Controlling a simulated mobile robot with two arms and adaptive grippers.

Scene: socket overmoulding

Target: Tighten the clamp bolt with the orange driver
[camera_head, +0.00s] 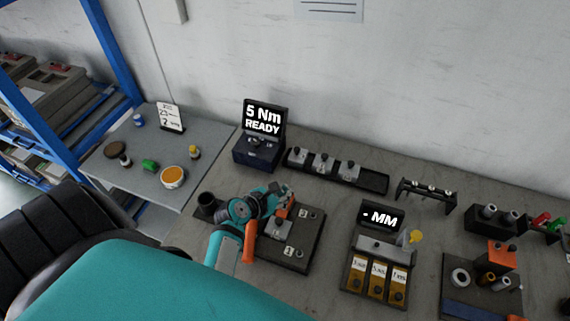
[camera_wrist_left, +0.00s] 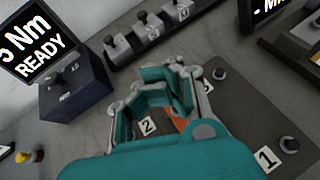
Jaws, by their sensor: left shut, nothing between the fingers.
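My left gripper (camera_head: 277,198) is shut and empty over the back left of the dark fixture plate (camera_head: 312,238); its teal and grey fingers also fill the middle of the left wrist view (camera_wrist_left: 160,92). An orange part (camera_head: 291,203) shows beside the fingers, and orange shows below them in the wrist view; I cannot tell whether it is the driver. A grey block with a dark knob (camera_head: 283,224) sits on the plate. I cannot pick out the clamp bolt surely; the gripper and arm hide part of the plate. My right gripper is out of view.
A torque box (camera_head: 262,150) reads "5 Nm READY". A black rack (camera_head: 375,182) with several grey blocks lies behind the plate. An "MM" display unit (camera_head: 382,217) and orange-topped block (camera_head: 501,254) stand to the right.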

